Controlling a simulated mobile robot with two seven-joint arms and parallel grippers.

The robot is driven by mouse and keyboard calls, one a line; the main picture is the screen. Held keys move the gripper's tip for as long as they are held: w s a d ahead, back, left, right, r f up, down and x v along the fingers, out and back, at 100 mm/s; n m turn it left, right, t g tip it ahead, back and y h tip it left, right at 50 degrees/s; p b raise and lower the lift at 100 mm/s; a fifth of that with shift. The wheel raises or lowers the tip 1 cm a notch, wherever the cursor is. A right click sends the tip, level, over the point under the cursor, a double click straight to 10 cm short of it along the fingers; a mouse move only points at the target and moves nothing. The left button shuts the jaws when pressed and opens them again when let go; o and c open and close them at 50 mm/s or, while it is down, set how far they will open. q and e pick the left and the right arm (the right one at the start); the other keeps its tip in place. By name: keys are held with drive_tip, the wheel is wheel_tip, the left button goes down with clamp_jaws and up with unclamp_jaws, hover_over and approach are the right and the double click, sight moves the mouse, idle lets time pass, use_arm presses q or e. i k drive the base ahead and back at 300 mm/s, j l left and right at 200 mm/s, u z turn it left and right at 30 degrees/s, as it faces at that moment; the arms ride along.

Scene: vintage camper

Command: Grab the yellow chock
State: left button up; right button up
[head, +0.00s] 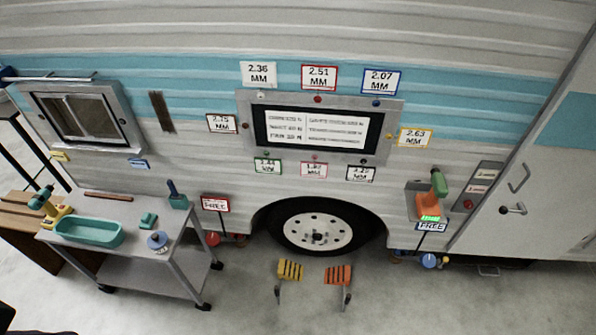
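The yellow chock (289,270) is in the head view, on the concrete floor in front of the camper wheel (316,229), a little left of its centre. It has dark stripes, and a thin grey bar extends from it toward me. A similar orange chock (338,274) sits just to its right with a small gap between them. Neither gripper is visible in the head view.
A grey cart (100,208) with a teal tray (89,231) and tools stands at left, beside a wooden bench (24,228). Signs marked FREE stand by red (213,239) and blue (429,261) items. The foreground floor is clear.

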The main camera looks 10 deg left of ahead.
sight(288, 270)
drive_tip(key=i+l+u, duration=0.35)
drive_tip(key=i, duration=0.2)
drive_tip(key=i+l+u, duration=0.3)
drive_tip(key=i, duration=0.2)
